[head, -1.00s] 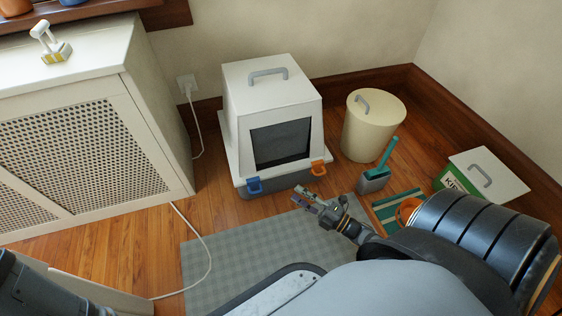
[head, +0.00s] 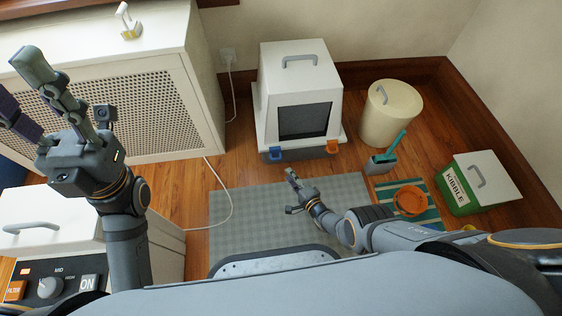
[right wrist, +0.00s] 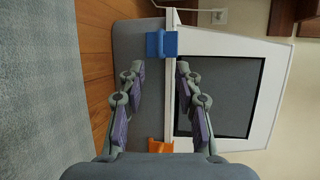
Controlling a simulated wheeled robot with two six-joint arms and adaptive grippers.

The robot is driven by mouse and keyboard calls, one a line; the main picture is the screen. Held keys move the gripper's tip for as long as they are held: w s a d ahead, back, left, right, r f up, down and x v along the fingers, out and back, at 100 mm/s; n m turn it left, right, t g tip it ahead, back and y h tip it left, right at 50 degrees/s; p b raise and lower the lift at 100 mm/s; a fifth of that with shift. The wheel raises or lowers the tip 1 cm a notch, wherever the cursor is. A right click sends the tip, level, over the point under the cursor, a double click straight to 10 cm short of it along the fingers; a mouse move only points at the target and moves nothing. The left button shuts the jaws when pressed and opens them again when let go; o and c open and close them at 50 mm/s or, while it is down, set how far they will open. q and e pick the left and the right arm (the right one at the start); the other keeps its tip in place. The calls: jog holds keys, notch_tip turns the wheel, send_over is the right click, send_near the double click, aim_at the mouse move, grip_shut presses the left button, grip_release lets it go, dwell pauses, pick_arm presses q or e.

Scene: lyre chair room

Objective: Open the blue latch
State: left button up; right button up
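The blue latch (head: 275,154) sits on the front left of a white-hooded litter box (head: 296,66) with a grey base, at the seam between hood and base. It also shows in the right wrist view (right wrist: 161,44), just beyond my fingertips and between their lines. My right gripper (head: 292,189) is open and empty, low in front of the box, and it does not touch the latch. Its two fingers (right wrist: 160,72) stand apart in the right wrist view. My left gripper (head: 20,84) is raised at the far left, fingers apart, far from the latch.
An orange latch (head: 332,147) is on the box's front right. A cream bin (head: 390,115), a grey-and-teal scoop holder (head: 380,165), an orange bowl (head: 410,200) and a kibble box (head: 480,183) stand at right. A grey mat (head: 240,240) lies in front. A white cable crosses the floor at left.

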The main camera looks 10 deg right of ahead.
jog(key=b, duration=0.7)
send_near(275, 156)
jog(key=w+a, duration=0.3)
jog(key=w, duration=0.1)
jog(key=shift+w+r, duration=0.1)
jog(key=shift+w, duration=0.2)
grip_shut()
